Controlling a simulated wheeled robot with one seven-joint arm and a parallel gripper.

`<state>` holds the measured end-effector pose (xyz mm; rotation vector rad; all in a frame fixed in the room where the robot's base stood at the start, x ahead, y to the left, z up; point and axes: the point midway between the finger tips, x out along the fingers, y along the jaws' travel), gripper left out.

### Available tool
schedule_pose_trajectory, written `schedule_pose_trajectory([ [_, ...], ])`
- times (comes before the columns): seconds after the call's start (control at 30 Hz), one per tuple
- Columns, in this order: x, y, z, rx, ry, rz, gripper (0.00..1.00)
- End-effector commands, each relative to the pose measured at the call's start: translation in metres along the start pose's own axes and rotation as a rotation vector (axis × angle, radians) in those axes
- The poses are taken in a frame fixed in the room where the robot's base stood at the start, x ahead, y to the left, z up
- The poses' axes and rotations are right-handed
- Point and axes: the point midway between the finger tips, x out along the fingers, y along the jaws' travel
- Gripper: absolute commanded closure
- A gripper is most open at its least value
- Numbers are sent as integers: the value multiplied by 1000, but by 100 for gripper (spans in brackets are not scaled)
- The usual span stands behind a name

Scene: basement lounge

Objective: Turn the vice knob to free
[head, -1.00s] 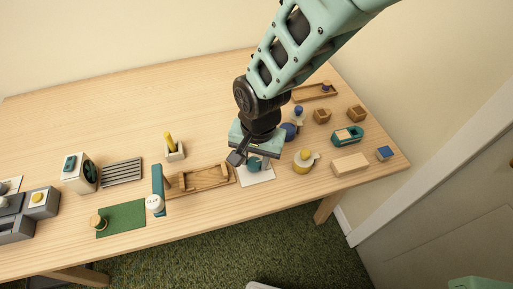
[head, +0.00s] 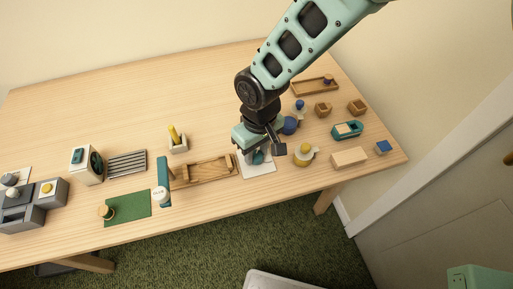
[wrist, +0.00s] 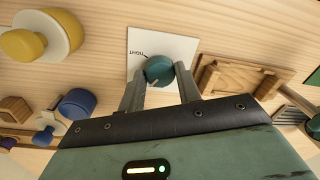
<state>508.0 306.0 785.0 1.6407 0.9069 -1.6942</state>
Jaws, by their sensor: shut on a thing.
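The vice knob (wrist: 159,70) is a round teal knob with a pale mark on its edge. It stands on a white plate (wrist: 140,43) printed with the word TIGHT and a curved line. My gripper (wrist: 162,72) is shut on the knob, one finger on each side of it. In the head view my gripper (head: 257,154) comes down over the knob and hides part of it. The white plate (head: 263,169) shows below it near the table's front edge. No other word on the plate is readable.
A wooden tray (head: 207,170) lies close to the left of the plate. A yellow-topped round piece (head: 304,156) and a blue ball-like piece (head: 290,125) stand close on the right. The table (head: 130,105) is clear at the back left.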

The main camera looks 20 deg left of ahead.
Motion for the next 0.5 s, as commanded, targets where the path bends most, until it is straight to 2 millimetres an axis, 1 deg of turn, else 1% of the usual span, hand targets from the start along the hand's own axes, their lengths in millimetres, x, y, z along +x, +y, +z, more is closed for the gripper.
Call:
schedule_pose_trajectory([
  [0.2,-1,0,-1,-202,-12,-1,89],
  [0.5,-1,0,-1,-432,-26,-1,89],
])
